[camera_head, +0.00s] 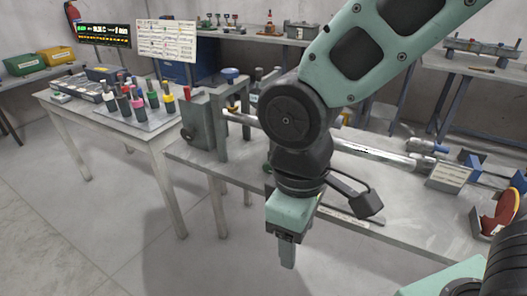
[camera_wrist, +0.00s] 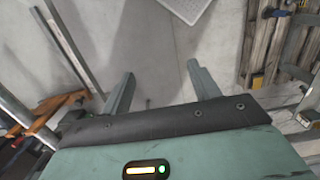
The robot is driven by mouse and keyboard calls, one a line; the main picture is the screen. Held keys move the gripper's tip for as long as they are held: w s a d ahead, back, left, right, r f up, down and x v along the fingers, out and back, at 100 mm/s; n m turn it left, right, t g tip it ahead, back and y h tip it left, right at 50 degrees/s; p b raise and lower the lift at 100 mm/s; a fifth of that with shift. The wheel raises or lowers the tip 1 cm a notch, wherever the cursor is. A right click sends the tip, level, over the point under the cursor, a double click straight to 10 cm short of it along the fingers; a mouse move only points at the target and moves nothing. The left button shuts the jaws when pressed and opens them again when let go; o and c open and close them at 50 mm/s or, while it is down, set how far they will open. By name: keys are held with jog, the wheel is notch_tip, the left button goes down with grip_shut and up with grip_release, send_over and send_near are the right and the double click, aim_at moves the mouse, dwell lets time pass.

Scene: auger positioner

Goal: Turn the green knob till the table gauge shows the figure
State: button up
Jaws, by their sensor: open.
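My gripper (camera_head: 287,252) hangs pointing down in front of the workbench (camera_head: 400,225) in the head view. In the wrist view its two fingers (camera_wrist: 160,88) are apart with nothing between them, above bare floor. A long shiny shaft (camera_head: 375,153) runs along the bench behind my arm, from a grey upright block (camera_head: 203,122) at the left toward blue parts (camera_head: 425,147) at the right. My arm hides part of it. I cannot make out a green knob for certain. A dark display (camera_head: 102,35) with lit figures stands at the back left; its figures are too small to read.
A side table (camera_head: 165,136) at the left holds several tools with coloured handles (camera_head: 153,97). A white printed board (camera_head: 166,41) stands behind it. A small sign (camera_head: 448,177) and a red-brown curved part (camera_head: 500,215) are at the right. The floor (camera_head: 110,215) in front is clear.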

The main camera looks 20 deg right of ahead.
jog(key=w+f+n+h+b, duration=0.3)
jog(key=w+f+n+h, duration=0.15)
jog(key=w+f, duration=0.55)
jog(key=n+t+h+b, duration=0.4)
jog(key=n+t+h, duration=0.5)
jog(key=n+t, duration=0.3)
send_near(267, 170)
jog(key=shift+m+t+y, duration=0.35)
jog(key=shift+m+t, duration=0.05)
jog(key=shift+m, duration=0.05)
jog(key=p+x, duration=0.1)
jog(key=x, duration=0.8)
jog(key=shift+d+p, duration=0.35)
jog(key=shift+p, duration=0.05)
jog(key=c, duration=1)
